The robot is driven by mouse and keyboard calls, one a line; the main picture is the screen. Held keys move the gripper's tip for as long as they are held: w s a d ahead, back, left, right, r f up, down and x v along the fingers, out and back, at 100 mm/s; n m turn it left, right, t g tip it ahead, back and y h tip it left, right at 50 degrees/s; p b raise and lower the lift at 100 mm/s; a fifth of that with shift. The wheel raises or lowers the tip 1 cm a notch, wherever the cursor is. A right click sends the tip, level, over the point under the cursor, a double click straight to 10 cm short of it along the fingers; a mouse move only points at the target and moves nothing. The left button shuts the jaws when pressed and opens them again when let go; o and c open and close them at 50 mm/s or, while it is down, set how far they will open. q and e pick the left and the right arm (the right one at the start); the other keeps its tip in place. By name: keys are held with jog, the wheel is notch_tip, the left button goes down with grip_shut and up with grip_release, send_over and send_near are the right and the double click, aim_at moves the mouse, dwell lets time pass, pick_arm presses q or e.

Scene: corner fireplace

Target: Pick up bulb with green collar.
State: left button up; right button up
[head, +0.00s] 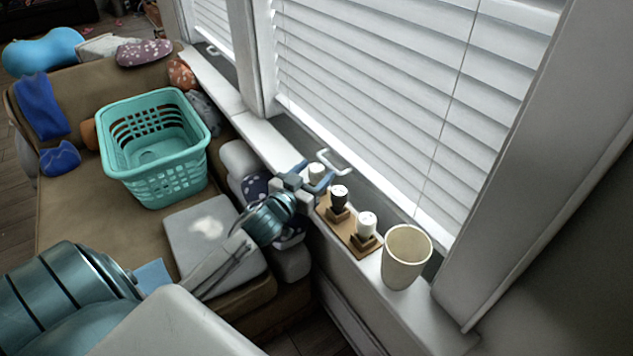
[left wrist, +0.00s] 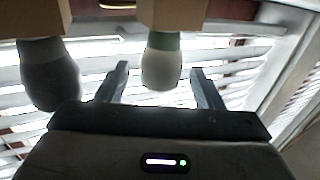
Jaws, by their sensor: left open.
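The bulb with the green collar (left wrist: 162,68) shows in the left wrist view, pale and rounded, its green collar against a wooden block. In the head view a pale bulb (head: 316,171) stands at the far end of a wooden holder (head: 356,243) on the window sill; its collar is hidden there. My left gripper (head: 314,180) is open, with its fingers on either side of this bulb. The left wrist view shows a gap between the bulb and each finger. A dark bulb (head: 339,193) and a white bulb (head: 367,222) stand nearer in the holder. My right gripper is not in view.
A cream cup (head: 405,258) stands on the sill (head: 262,138) beyond the holder's near end. Window blinds (head: 400,90) and a white window handle (head: 333,163) are close to the gripper. A teal basket (head: 155,150) sits on the brown sofa (head: 70,200) at left.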

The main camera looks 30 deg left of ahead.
pick_arm(q)
jog(key=shift+w, duration=0.75)
jog(key=shift+c, duration=0.4)
jog(key=c, duration=1)
